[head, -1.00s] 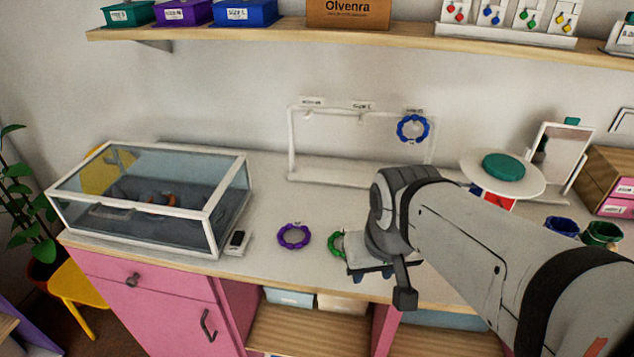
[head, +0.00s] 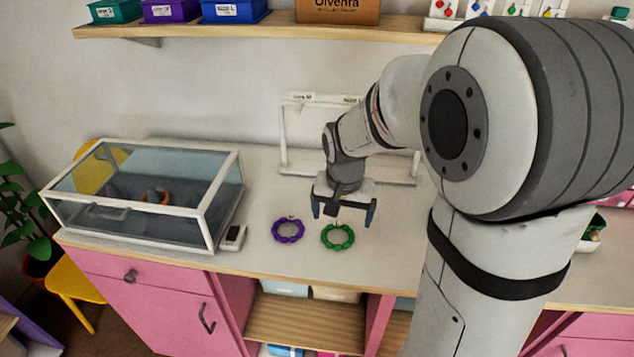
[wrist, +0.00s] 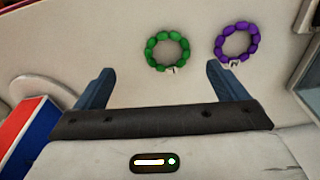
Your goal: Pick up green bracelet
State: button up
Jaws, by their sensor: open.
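The green bracelet (head: 337,236), a ring of beads with a small white tag, lies flat on the light counter. In the wrist view the green bracelet (wrist: 167,51) sits ahead of the fingertips, between their lines. The purple bracelet (head: 288,230) lies just to its left in the head view and shows at the right in the wrist view (wrist: 237,41). My gripper (head: 343,215) is open and empty, with its blue fingers pointing down above and just behind the green bracelet. It also shows in the wrist view (wrist: 160,85), apart from both bracelets.
A glass display case (head: 150,195) stands on the counter at left, with a small dark device (head: 233,237) beside it. A white rack (head: 300,165) stands behind my gripper. The counter's front edge is close in front of the bracelets. A shelf (head: 270,27) runs above.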

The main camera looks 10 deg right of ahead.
aim_at(338, 237)
jog(key=shift+o, duration=0.7)
jog(key=shift+m, duration=0.6)
jog(key=w+f, duration=0.3)
jog(key=shift+w+a+f, duration=0.15)
jog(key=shift+w+a, duration=0.15)
jog(key=shift+w, duration=0.1)
jog(key=f, duration=0.2)
jog(key=f+p, duration=0.1)
jog(key=f, duration=0.2)
jog(key=w+d+f+p, duration=0.1)
jog(key=f, duration=0.2)
jog(key=shift+d, duration=0.1)
jog(key=c, duration=1)
